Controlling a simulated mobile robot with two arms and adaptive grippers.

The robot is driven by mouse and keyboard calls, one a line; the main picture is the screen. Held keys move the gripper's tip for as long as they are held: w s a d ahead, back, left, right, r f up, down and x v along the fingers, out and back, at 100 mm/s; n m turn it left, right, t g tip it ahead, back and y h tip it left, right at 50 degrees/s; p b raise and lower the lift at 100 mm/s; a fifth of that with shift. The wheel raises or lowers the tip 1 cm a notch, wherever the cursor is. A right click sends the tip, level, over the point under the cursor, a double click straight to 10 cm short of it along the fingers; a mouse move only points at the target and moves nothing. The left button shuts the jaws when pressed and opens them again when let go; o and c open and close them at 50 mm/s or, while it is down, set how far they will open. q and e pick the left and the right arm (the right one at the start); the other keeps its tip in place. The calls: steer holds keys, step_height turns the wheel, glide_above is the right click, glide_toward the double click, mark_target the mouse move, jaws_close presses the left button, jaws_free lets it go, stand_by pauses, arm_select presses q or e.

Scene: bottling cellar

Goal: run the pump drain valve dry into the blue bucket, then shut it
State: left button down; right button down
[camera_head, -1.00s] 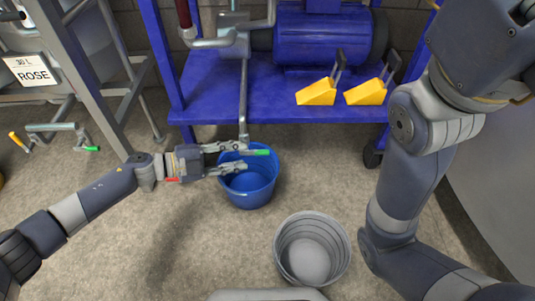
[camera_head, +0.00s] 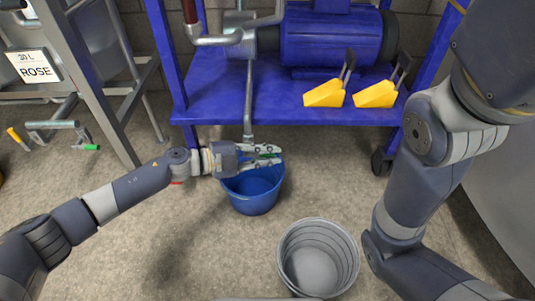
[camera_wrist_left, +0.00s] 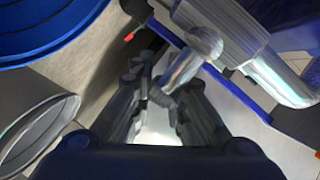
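The blue bucket (camera_head: 253,194) stands on the floor under the front edge of the blue pump cart. The drain pipe (camera_head: 248,100) comes down from the pump to the valve above the bucket. My left gripper (camera_head: 272,156) is over the bucket at the valve, fingers pointing right. Some green of the valve handle shows at the fingers. The fingers hide most of the valve, and I cannot tell whether they grip the handle. In the left wrist view, the fingers (camera_wrist_left: 165,95) are a little apart beside a metal pipe piece (camera_wrist_left: 190,62). My right gripper is out of view.
A grey bucket (camera_head: 290,264) stands in front and to the right of the blue one. The pump cart (camera_head: 225,107) carries two yellow wedges (camera_head: 325,94). A tank stand with a ROSE label (camera_head: 36,68) is at the left. The floor between is clear.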

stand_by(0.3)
arm_select(q)
steer(key=shift+f+b, duration=0.1)
steer(key=shift+b, duration=0.3)
steer(key=shift+r+n+h+b, duration=0.3)
steer(key=shift+h+b, duration=0.6)
steer(key=shift+h, duration=0.1)
steer(key=t+h+b, duration=0.1)
steer(key=r+n+h+b, duration=0.1)
steer(key=shift+a+r+t+h+b, duration=0.3)
steer(key=shift+t+h+b, duration=0.1)
steer(key=shift+a+r+n+t+h+b, duration=0.2)
steer(key=shift+r+n+t+h+b, duration=0.2)
steer(key=shift+r+h+b, duration=0.15)
steer(key=c, duration=1.6)
jaws_free()
